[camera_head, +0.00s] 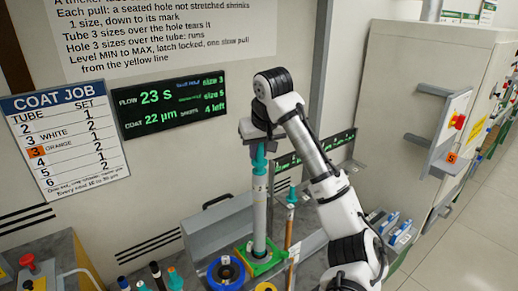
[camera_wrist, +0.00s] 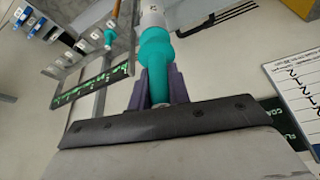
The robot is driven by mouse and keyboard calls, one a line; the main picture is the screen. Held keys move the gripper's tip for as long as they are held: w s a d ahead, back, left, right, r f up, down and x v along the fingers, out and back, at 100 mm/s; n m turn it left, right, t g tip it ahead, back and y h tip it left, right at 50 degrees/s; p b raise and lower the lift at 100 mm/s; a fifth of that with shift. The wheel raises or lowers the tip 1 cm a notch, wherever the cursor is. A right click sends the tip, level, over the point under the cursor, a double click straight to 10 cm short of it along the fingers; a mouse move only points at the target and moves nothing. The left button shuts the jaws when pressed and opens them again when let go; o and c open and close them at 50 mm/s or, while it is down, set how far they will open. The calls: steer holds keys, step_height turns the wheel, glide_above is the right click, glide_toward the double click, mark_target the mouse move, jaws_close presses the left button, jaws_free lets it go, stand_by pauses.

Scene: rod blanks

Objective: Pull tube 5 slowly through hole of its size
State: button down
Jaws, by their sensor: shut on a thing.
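My gripper (camera_head: 259,148) is shut on the teal top end of an upright pale grey tube (camera_head: 259,212). In the wrist view the teal end (camera_wrist: 157,60) sits between the two fingers, with a small dark mark on the grey part beyond it, too small to read surely. The tube's lower end stands at a green block (camera_head: 262,262) on the bench; the hole itself is hidden, so I cannot tell how far the tube is through it. A display (camera_head: 170,103) reads 23 s, 22 µm, size 3, size 5 and 4 left.
A blue ring (camera_head: 226,273) lies left of the green block. A copper-coloured rod with a teal top (camera_head: 290,225) stands close on the right. Several capped tubes (camera_head: 155,275) are at the front left. A grey box (camera_head: 215,225) stands behind. A coat job board (camera_head: 65,148) hangs left.

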mark_target(259, 187)
steer(key=shift+f, duration=0.1)
stand_by(0.5)
steer(key=shift+f+b, duration=0.9)
steer(key=shift+f, duration=0.95)
steer(key=shift+f+b, duration=1.95)
steer(key=shift+f, duration=2.1)
steer(key=shift+f+b, duration=2.2)
steer(key=shift+f, duration=2.8)
